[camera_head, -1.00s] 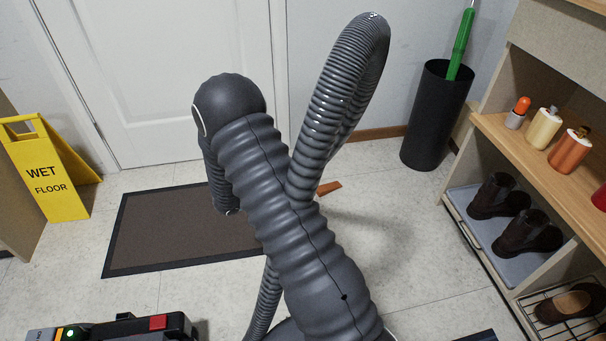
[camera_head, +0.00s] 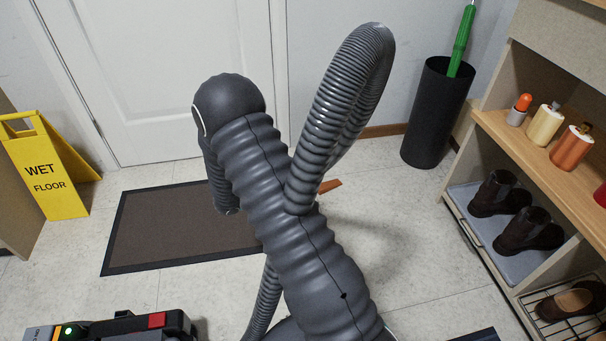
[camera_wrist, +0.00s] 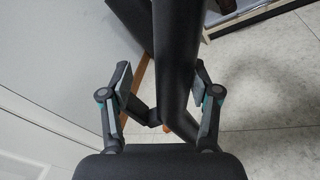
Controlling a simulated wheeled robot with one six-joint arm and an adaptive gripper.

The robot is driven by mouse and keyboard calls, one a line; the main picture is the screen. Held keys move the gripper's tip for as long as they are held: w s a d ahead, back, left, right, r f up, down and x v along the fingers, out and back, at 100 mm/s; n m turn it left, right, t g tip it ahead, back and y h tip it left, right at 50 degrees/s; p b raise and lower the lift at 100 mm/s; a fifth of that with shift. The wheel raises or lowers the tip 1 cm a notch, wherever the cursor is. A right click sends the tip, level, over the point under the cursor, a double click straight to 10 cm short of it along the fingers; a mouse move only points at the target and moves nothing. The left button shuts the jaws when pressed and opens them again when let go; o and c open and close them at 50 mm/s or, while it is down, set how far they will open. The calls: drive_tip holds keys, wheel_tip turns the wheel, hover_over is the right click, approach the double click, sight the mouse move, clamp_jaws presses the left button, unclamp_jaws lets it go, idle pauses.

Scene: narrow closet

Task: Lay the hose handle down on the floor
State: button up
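The hose handle, a smooth dark tube (camera_wrist: 177,60), runs down the middle of the wrist view between the fingers of my gripper (camera_wrist: 163,88). A clear gap shows between the tube and the left finger; the right finger is close beside it. The fingers stand apart, so my gripper looks open around the tube. A dark angled piece shows beside the tube's lower end. In the head view the ribbed grey hose (camera_head: 345,95) rises in a tall loop right of my arm. My arm hides the gripper and handle there. Whether the handle touches the floor cannot be told.
A brown mat (camera_head: 150,235) lies before the white door (camera_head: 170,80). A yellow wet-floor sign (camera_head: 45,175) stands left, a black bin (camera_head: 435,115) back right. Shelves with shoes (camera_head: 515,225) line the right. An orange-brown piece (camera_head: 330,186) lies on the floor. Bare floor shows right of my arm.

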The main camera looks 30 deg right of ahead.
drive_tip(key=shift+a, duration=0.1)
drive_tip(key=a, duration=1.1)
drive_tip(key=shift+a+r, duration=0.25)
drive_tip(key=shift+a, duration=0.15)
